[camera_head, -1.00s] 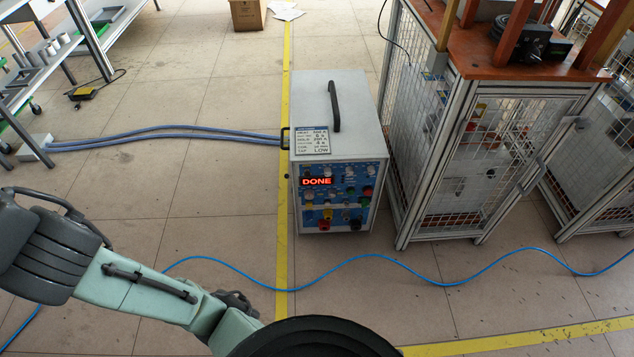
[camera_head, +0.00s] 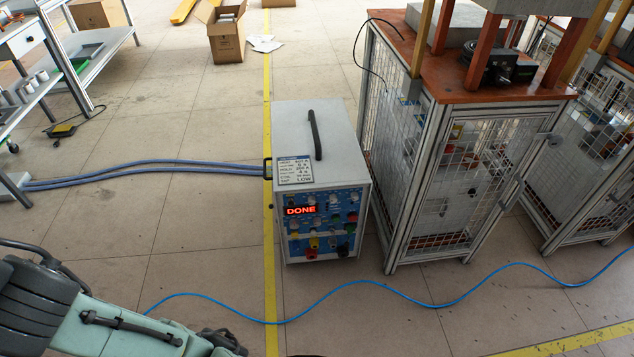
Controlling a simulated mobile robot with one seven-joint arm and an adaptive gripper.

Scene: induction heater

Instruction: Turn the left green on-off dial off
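The induction heater (camera_head: 325,160) is a light grey box with a black top handle, standing on the floor near the middle. Its blue front panel (camera_head: 322,222) faces me and carries several small knobs and a red lit display (camera_head: 300,211) reading DONE. Part of my arm shows at lower left, well short of the heater. My gripper is not in view.
A wire-mesh cage with a wooden top (camera_head: 455,85) stands close to the heater's right. A blue cable (camera_head: 390,281) crosses the floor in front. Blue-grey hoses (camera_head: 150,168) run left from the heater. Open floor lies left of it and in front.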

